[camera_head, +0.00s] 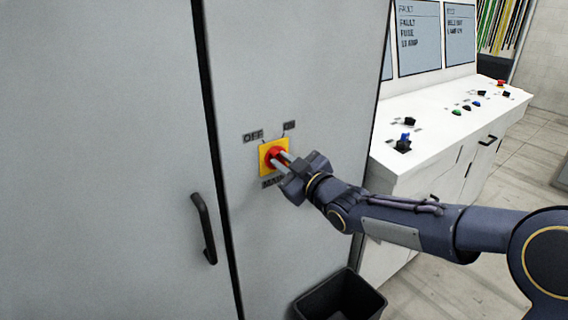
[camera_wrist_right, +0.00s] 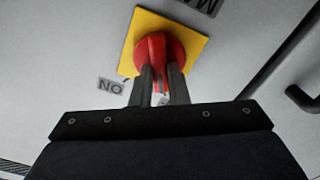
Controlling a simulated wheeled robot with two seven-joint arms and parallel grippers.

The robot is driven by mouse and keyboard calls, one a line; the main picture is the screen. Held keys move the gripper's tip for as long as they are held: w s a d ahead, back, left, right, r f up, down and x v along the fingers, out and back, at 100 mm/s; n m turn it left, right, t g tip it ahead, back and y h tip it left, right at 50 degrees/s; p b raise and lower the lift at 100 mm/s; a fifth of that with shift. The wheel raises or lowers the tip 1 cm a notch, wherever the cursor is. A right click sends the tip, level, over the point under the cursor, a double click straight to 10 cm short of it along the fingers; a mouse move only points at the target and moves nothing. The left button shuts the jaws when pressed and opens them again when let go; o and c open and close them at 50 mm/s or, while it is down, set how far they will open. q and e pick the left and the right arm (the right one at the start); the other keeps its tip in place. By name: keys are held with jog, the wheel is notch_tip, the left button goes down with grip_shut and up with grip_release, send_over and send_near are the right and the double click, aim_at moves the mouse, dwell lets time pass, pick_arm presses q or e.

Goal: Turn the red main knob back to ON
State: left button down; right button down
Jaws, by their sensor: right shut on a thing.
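The red main knob (camera_head: 273,155) sits on a yellow square plate (camera_head: 264,162) on the grey cabinet door, with OFF and ON labels above it and another label below. My right gripper (camera_head: 282,160) is shut on the knob's grip. In the right wrist view, the two fingers (camera_wrist_right: 158,88) close around the raised bar of the red knob (camera_wrist_right: 155,50), with the yellow plate (camera_wrist_right: 197,38) behind. The ON label (camera_wrist_right: 110,86) shows beside the fingers. The knob's pointing direction is partly hidden by the fingers, so I cannot tell its exact setting. My left gripper is out of view.
A black door handle (camera_head: 204,229) is on the left cabinet door. A black bin (camera_head: 341,296) stands on the floor below. A white control console (camera_head: 440,118) with buttons and screens is at the right, behind my right arm.

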jog(key=m+b, duration=0.1)
jog(key=m, duration=0.1)
jog(key=shift+d+m, duration=0.1)
jog(key=shift+m, duration=0.3)
jog(key=m+b, duration=0.1)
jog(key=m, duration=0.1)
jog(key=shift+w+d+m+b, duration=0.1)
jog(key=shift+w+m+b, duration=0.05)
jog(key=shift+m+b, duration=0.2)
jog(key=m+b, duration=0.2)
jog(key=m, duration=0.4)
jog(key=shift+w+d, duration=0.1)
jog(key=c, duration=1.4)
grip_release()
